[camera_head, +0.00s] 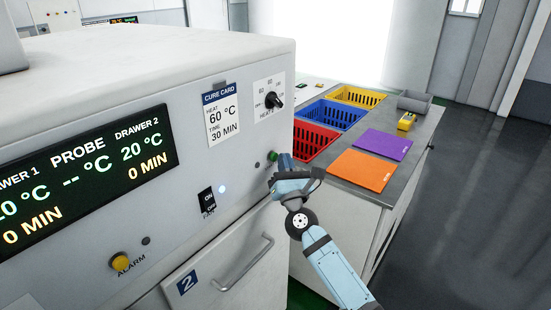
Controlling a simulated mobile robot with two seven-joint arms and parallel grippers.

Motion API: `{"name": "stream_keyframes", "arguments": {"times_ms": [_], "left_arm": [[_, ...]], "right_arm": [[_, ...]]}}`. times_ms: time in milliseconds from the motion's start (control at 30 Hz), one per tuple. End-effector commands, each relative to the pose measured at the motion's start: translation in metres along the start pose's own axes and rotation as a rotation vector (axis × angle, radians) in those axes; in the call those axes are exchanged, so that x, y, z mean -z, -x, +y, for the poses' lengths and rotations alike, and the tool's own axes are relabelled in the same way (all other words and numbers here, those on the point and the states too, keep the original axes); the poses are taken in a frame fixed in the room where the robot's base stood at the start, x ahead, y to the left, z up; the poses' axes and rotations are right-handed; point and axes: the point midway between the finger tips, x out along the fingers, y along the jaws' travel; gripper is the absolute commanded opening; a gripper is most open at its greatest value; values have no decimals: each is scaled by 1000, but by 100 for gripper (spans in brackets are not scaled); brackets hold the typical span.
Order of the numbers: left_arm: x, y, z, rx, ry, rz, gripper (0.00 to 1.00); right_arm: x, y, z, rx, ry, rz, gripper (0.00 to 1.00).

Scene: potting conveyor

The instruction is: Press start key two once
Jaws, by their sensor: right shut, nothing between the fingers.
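A round green key (272,156), which looks like the start key, sits on the right part of the oven's front panel. Any label by it is hidden or too small to read. My right gripper (284,163) comes in from the lower right and is shut and empty. Its tips are just right of the green key in the picture; I cannot tell whether they touch it. My left gripper is not in view.
The oven front carries a display (85,175), a heat knob (273,100), an on switch (207,200), an amber alarm button (121,261) and drawer 2's handle (244,262). A side counter holds red (313,142), blue (333,114) and yellow (358,96) baskets.

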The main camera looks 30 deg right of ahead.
Motion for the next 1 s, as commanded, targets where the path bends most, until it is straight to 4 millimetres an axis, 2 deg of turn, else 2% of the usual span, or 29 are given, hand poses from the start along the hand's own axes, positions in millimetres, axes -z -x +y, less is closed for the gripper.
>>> {"name": "stream_keyframes", "arguments": {"times_ms": [1000], "left_arm": [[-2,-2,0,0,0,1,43]], "right_arm": [[5,-6,4,0,0,0,0]]}}
